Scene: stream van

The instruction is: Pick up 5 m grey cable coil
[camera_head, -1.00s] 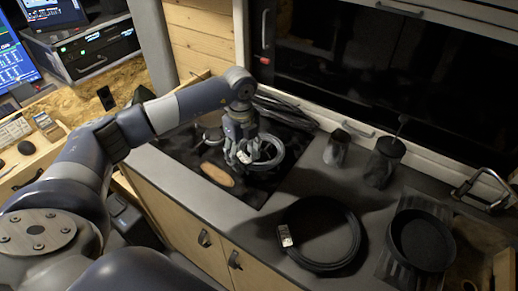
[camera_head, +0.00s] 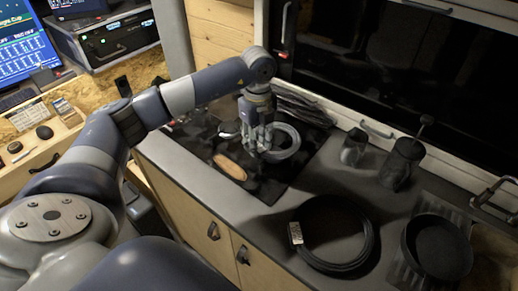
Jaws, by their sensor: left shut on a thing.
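The grey cable coil (camera_head: 290,146) is a small light-grey ring over the dark mat on the counter. My left gripper (camera_head: 257,146) comes down from above at the coil's left side and is shut on it. The fingers hide the coil's left part. I cannot tell how far the coil is above the mat. My right gripper is not in view.
A larger black cable coil (camera_head: 369,243) with a pale label lies on the counter in front. A black pan (camera_head: 437,247), a French press (camera_head: 401,161) and a dark cup (camera_head: 354,147) stand to the right. A brown oval object (camera_head: 230,167) lies left of the gripper.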

